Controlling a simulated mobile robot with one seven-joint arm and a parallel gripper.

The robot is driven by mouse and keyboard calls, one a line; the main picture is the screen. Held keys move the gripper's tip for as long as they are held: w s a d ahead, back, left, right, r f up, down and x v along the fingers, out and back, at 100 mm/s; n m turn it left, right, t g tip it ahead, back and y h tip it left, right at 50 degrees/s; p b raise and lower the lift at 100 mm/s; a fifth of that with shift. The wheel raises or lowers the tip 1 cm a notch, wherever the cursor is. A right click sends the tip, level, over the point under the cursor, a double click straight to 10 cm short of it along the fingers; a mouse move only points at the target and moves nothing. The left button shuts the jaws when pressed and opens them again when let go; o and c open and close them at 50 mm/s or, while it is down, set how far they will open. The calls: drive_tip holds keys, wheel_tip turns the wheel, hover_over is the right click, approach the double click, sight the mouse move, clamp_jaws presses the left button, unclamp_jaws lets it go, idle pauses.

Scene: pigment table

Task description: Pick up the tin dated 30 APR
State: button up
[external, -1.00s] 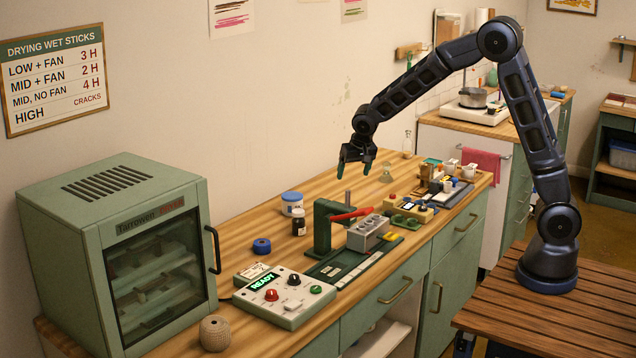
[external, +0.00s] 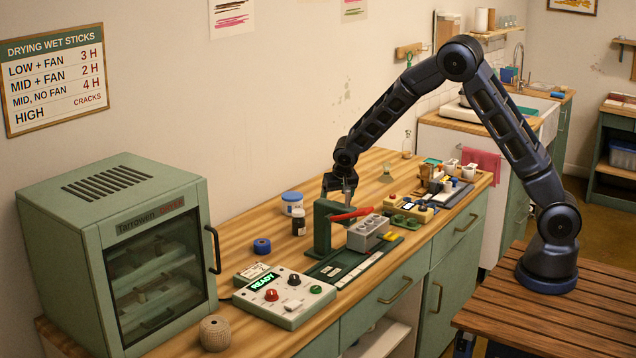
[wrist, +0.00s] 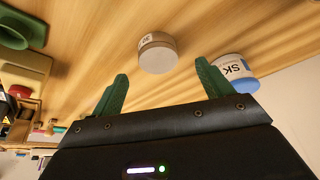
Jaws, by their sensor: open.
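A round, grey-tan tin (wrist: 157,54) with a small white label lies ahead of my fingers in the wrist view. In the external view my gripper (external: 342,194) points down over the counter, behind the green press.
The green press (external: 323,228) with a red lever is near my gripper. Bare wood lies toward the wall.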

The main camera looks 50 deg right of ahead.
drive_tip(key=x, duration=0.5)
drive_tip(key=shift+s, duration=0.1)
drive_tip(key=c, duration=1.1)
